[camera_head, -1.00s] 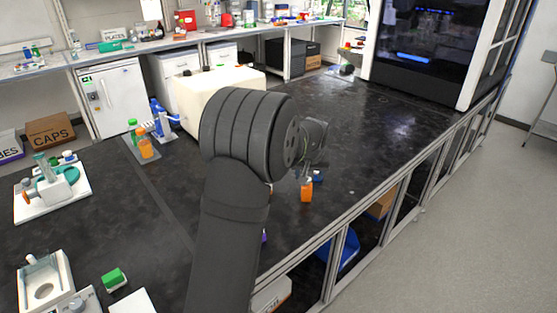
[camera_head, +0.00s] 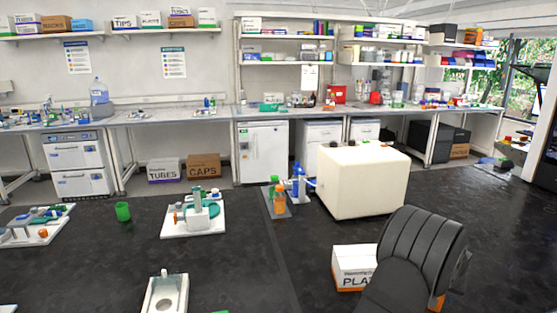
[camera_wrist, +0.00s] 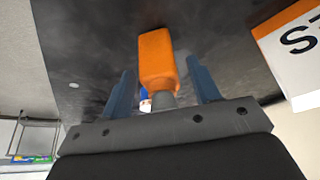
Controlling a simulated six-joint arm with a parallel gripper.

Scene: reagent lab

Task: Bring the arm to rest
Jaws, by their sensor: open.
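My gripper (camera_wrist: 161,72) is open in the wrist view, with one dark finger on either side. An orange bottle (camera_wrist: 157,58) with a grey neck or cap shows between and beyond the fingers; neither finger visibly presses on it. In the head view my dark arm fills the lower right and hides the gripper. A small orange patch (camera_head: 437,303), probably the same bottle, shows at the arm's right edge.
A large cream block (camera_head: 362,180), orange bottle (camera_head: 279,202) and white instrument (camera_head: 194,215) stand farther back. The black bench is clear toward the right.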

